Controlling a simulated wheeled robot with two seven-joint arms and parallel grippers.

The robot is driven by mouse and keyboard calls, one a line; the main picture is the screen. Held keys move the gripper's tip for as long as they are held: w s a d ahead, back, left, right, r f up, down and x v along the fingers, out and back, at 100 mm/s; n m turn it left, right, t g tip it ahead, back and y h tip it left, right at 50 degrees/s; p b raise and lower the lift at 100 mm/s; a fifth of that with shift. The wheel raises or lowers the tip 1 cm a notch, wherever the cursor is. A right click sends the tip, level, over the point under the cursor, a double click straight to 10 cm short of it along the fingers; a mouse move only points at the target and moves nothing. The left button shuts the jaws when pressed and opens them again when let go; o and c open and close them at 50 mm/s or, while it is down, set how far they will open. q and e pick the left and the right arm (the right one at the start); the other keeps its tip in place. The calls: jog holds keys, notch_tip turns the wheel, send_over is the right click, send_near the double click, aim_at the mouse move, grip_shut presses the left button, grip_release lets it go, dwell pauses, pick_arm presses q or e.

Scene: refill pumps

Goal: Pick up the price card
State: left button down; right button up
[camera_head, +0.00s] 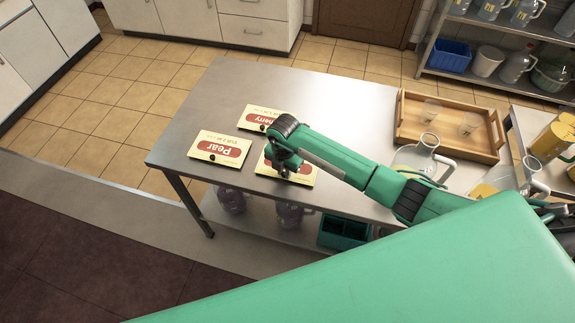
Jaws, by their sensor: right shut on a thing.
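Three cream price cards with red labels lie at the left end of the steel table (335,95). The Pear card (219,149) is at the left, and a card whose label ends in "herry" (257,116) is behind it. My right gripper (287,170) is over the third price card (305,178) and shut on it. The gripper and wrist hide most of that card, so its label cannot be read. I cannot tell whether the card is clear of the table. My left gripper is out of view.
A wooden tray (402,137) with two clear cups stands at the table's right, with a glass jug (417,157) in front of it. Jugs and a dark green crate (343,232) are on the lower shelf. A storage rack (437,76) is at back right.

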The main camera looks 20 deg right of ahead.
jog(key=shift+r, duration=0.15)
jog(key=shift+r, duration=0.65)
notch_tip(320, 180, up, 24)
jog(key=shift+f+b, duration=0.2)
jog(key=shift+b, duration=0.25)
jog(key=shift+f, duration=0.1)
dwell(0.3)
